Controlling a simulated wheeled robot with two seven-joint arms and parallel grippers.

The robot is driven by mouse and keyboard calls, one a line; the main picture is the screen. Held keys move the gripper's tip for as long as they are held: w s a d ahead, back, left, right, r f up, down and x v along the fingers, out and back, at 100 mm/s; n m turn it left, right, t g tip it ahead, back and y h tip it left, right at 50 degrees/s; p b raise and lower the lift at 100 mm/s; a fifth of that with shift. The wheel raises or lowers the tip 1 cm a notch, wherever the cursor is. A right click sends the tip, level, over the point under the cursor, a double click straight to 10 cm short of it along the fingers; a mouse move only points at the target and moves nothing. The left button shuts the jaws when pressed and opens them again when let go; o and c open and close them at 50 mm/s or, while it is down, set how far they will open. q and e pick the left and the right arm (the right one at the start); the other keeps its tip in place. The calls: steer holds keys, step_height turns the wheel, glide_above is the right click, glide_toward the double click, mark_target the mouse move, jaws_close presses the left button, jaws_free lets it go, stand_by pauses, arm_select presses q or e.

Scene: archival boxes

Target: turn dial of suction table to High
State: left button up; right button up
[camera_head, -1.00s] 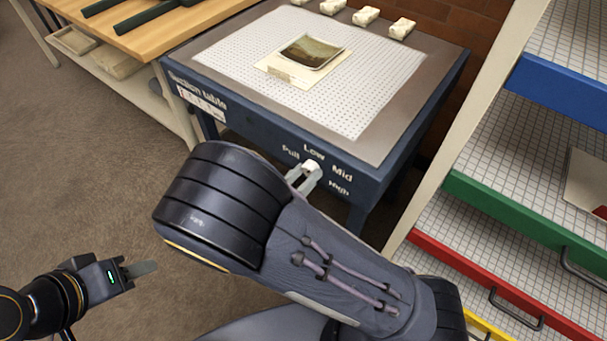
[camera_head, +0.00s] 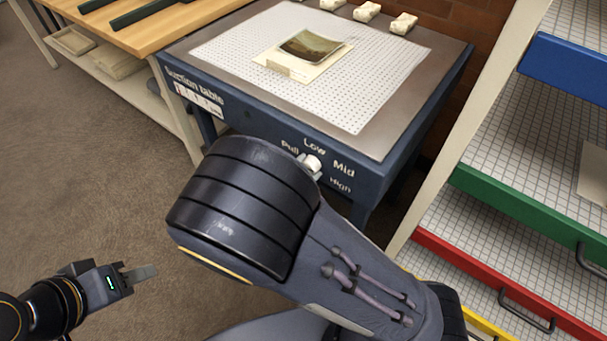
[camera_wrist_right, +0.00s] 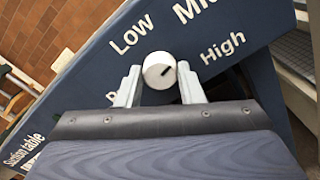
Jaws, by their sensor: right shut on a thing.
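The suction table (camera_head: 290,137) is dark blue, with its front panel facing me. Its white round dial (camera_head: 313,162) is ringed by the words Pull, Low, Mid and High. In the head view my right forearm hides most of that gripper. My left gripper (camera_head: 138,274) is over the floor at lower left, far from the dial; its finger gap is not clear.
A photo on a cream sheet (camera_head: 300,60) lies on the perforated table top, with several small white blocks behind it. A drawer rack (camera_head: 540,215) with coloured edges stands close on the right. A wooden bench (camera_head: 165,25) is at upper left. Floor is free at left.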

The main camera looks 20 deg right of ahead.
steer(key=shift+f+m+b, duration=0.15)
steer(key=shift+m+b, duration=2.1)
steer(key=shift+m, duration=1.75)
steer(key=o, duration=1)
steer(key=p+v, duration=0.1)
steer(key=v, duration=0.7)
